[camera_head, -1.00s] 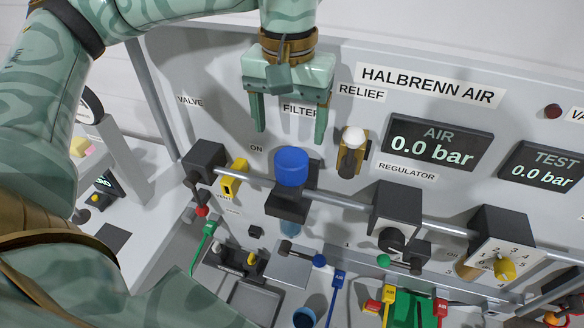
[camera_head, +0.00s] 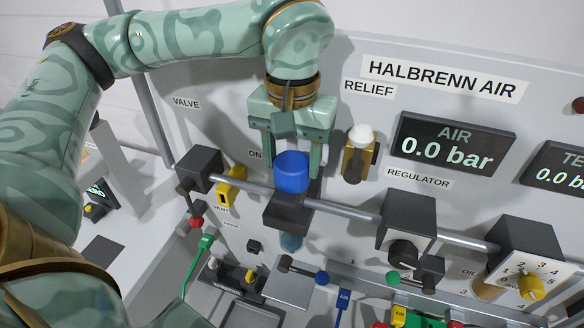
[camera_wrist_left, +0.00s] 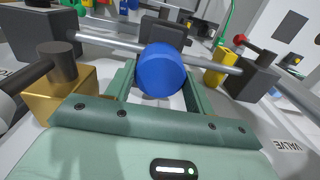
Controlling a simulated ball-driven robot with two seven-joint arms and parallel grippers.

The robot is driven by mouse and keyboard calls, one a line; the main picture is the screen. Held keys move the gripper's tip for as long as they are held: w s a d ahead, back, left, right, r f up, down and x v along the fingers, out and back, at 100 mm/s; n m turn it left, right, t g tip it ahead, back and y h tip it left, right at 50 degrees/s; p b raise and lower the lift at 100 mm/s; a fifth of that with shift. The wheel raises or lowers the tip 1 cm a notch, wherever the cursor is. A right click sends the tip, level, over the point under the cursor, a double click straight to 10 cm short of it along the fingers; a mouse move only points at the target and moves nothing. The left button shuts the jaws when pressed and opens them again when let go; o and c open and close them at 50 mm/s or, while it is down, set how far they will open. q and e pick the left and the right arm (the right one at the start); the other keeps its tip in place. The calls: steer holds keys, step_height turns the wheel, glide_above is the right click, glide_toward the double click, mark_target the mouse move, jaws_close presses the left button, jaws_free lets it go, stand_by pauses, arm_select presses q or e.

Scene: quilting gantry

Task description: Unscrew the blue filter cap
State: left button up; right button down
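In the left wrist view the cap (camera_wrist_left: 161,70) lies between the fingertips (camera_wrist_left: 160,85). The fingers look spread; whether either one touches the cap is hard to tell. My right gripper is not in view.
The relief valve (camera_head: 358,153) with its white knob stands close to the right of the gripper. A yellow vent lever (camera_head: 231,186) is to the left. A grey pipe (camera_head: 345,206) runs across the panel. The air display (camera_head: 453,145) reads 0.0 bar.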

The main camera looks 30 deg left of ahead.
arm_select(q)
steer(key=shift+n, duration=2)
steer(key=n, duration=0.3)
steer(key=shift+n+b, duration=0.4)
steer(key=shift+n, duration=0.8)
steer(key=shift+c, duration=0.5)
steer(key=shift+s+d+r+n+b, duration=0.1)
steer(key=shift+d+n+b, duration=0.25)
steer(key=shift+n, duration=0.65)
jaws_close()
steer(key=shift+a, duration=0.1)
